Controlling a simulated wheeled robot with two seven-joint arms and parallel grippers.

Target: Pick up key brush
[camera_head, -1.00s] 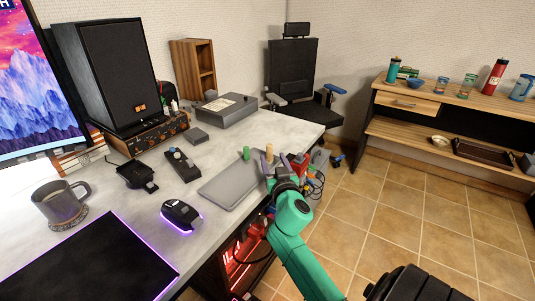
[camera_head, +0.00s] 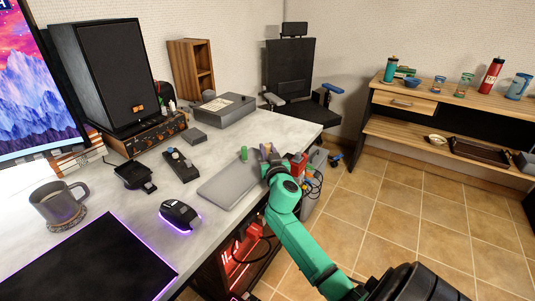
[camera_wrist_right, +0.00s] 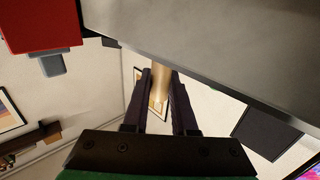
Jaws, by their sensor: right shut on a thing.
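My right gripper (camera_head: 272,158) is at the far right edge of the desk, beside the grey laptop-like slab (camera_head: 228,184). In the right wrist view its two dark fingers (camera_wrist_right: 160,95) are shut on a slim tan cylinder (camera_wrist_right: 160,80), which looks like the key brush. Its lower part runs between the fingers. In the head view the gripper and arm mostly hide it. A short green cylinder (camera_head: 244,153) stands just left of the gripper. My left gripper is not in view.
A red thing (camera_wrist_right: 40,25) is close to the gripper in the wrist view. A glowing red computer case (camera_head: 245,255) is below the desk edge.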

